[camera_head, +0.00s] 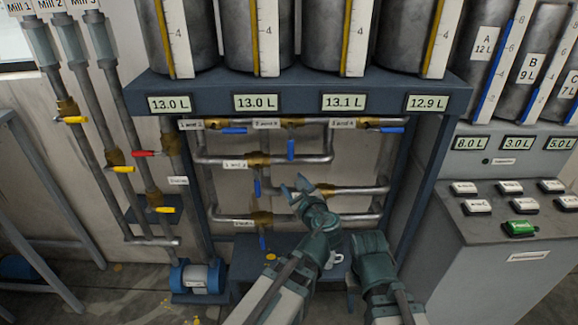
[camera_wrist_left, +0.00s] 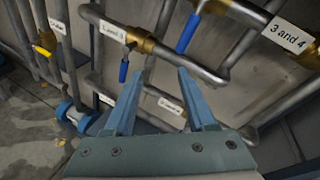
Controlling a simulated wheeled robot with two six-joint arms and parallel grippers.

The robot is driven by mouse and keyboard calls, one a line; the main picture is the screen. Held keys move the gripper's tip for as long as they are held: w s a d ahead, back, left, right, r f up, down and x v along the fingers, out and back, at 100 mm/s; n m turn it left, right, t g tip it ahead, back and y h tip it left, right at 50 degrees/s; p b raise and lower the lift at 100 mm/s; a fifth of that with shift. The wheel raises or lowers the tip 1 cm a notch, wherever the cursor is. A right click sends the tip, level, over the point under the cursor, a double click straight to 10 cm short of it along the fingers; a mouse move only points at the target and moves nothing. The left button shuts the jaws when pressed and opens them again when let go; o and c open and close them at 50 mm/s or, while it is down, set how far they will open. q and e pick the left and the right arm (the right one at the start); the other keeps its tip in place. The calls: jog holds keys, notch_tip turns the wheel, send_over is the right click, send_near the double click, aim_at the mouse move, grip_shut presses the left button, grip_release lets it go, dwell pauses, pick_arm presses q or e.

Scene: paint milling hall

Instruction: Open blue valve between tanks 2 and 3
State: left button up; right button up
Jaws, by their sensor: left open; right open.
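The valve labelled "2 and 3" has a brass body (camera_head: 292,122) on the upper pipe and a blue handle (camera_head: 291,149) hanging straight down, across the pipe. In the left wrist view its blue handle (camera_wrist_left: 187,33) is beyond the right fingertip. My left gripper (camera_head: 298,187) is open and empty, in front of the pipes and below that handle, apart from it. It also shows in the left wrist view (camera_wrist_left: 158,82). My right gripper (camera_head: 369,243) is lower and to the right, in front of the rack, touching no valve; its fingers are hard to make out.
The "1 and 2" blue handle (camera_head: 233,130) and "3 and 4" blue handle (camera_head: 392,130) lie along the pipe. Another blue handle (camera_head: 257,187) hangs below the "1 and 3" valve. A control desk (camera_head: 470,250) stands right; a blue pump (camera_head: 200,277) stands low left.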

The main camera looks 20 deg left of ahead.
aim_at(291, 151)
pick_arm(q)
jog(key=w+a+m+t, duration=0.1)
jog(key=w+m, duration=0.1)
jog(key=w, duration=0.2)
jog(key=w+a+r+m+t, duration=0.1)
jog(key=w+a+m, duration=0.1)
jog(key=w, duration=0.3)
jog(key=w+a+r+m+b, duration=0.1)
jog(key=w+m, duration=0.1)
jog(key=w, duration=0.2)
jog(key=shift+w+a+r+t, duration=0.1)
jog(key=shift+w+a+t, duration=0.25)
jog(key=shift+t, duration=0.05)
grip_shut()
dwell(1.2)
